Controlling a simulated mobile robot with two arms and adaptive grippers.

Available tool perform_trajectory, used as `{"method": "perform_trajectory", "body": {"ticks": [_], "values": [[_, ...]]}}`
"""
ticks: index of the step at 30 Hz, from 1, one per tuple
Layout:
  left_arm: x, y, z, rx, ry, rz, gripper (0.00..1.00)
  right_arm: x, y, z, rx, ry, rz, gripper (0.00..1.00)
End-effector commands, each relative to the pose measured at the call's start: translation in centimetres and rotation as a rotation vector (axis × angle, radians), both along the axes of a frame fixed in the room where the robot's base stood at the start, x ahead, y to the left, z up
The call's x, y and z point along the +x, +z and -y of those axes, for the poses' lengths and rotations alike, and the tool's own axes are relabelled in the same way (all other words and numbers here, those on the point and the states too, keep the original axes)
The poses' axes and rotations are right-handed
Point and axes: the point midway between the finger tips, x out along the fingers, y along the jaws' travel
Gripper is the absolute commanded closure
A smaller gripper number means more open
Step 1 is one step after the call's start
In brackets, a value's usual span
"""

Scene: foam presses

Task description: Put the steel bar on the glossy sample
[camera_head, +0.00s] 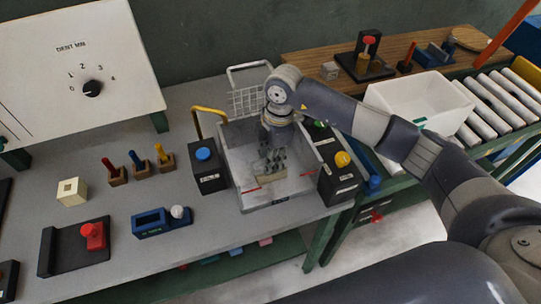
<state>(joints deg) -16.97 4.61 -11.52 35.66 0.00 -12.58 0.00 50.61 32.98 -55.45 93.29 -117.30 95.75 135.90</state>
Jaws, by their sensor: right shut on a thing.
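My right gripper (272,165) reaches down into a grey open-topped box (236,146) on the bench and is shut, its fingers low over the box floor. What it holds is small and mostly hidden by the fingers; it looks grey and is probably the steel bar. I cannot make out the glossy sample for certain; the fingers cover part of the pale floor of the box. My left gripper is not in view.
Black boxes with a blue button (203,154) and a yellow button (342,159) flank the box. A wire rack (246,101) stands behind. Colored-handled tools (136,159) and a blue press-like piece (150,222) sit to the left. A white bin (415,100) stands right.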

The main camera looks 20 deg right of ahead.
Motion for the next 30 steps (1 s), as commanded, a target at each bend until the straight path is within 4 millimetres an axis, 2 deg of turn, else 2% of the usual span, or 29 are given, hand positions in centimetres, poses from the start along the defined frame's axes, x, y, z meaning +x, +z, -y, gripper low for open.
{"method": "perform_trajectory", "body": {"ticks": [3,9,10,12,25,30], "values": [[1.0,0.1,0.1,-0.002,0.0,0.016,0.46,0.2,0.2,-0.1,0.003,0.0,0.006,1.0],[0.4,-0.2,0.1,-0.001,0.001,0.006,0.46,0.1,-0.1,-0.1,0.003,0.0,0.005,1.0],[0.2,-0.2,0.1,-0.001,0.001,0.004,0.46,0.1,-0.2,-0.1,0.002,0.0,0.003,0.71],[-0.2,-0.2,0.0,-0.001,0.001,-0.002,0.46,0.1,-0.2,-0.1,0.002,0.0,0.002,0.55],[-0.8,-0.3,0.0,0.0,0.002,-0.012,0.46,0.2,0.4,0.0,0.002,0.0,0.004,0.55],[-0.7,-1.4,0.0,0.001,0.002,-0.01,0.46,0.2,3.1,0.4,0.002,-0.001,0.008,0.55]]}}
